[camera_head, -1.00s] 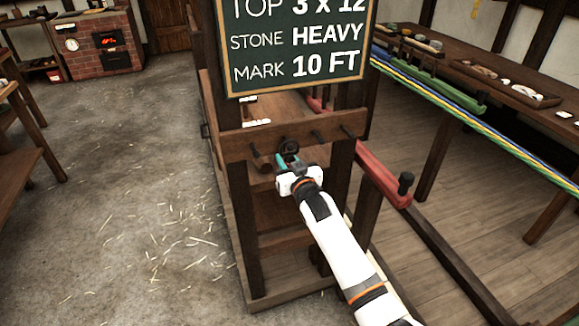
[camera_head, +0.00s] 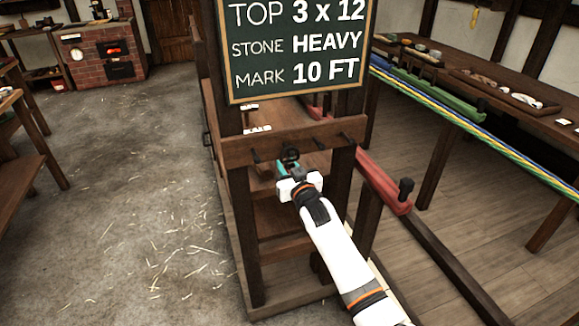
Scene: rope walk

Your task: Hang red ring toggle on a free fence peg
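The wooden fence rail (camera_head: 235,153) holds several dark pegs, one at the left (camera_head: 255,155) and two at the right (camera_head: 319,144). My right gripper (camera_head: 289,170) is at the rail's front, just below its middle. A small teal piece (camera_head: 285,168) shows at the fingertips. A dark ring-like shape (camera_head: 291,154) sits just above it, against the rail. I cannot tell whether this ring is around a peg, or whether the fingers are closed on the teal piece. No clearly red ring toggle shows. My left gripper is not in view.
A chalkboard sign (camera_head: 297,45) stands right above the rail. A red beam (camera_head: 378,180) with a dark upright peg runs to the right of the post. A workbench (camera_head: 540,118) with ropes along its front is at right. The floor at left is open, with scattered straw.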

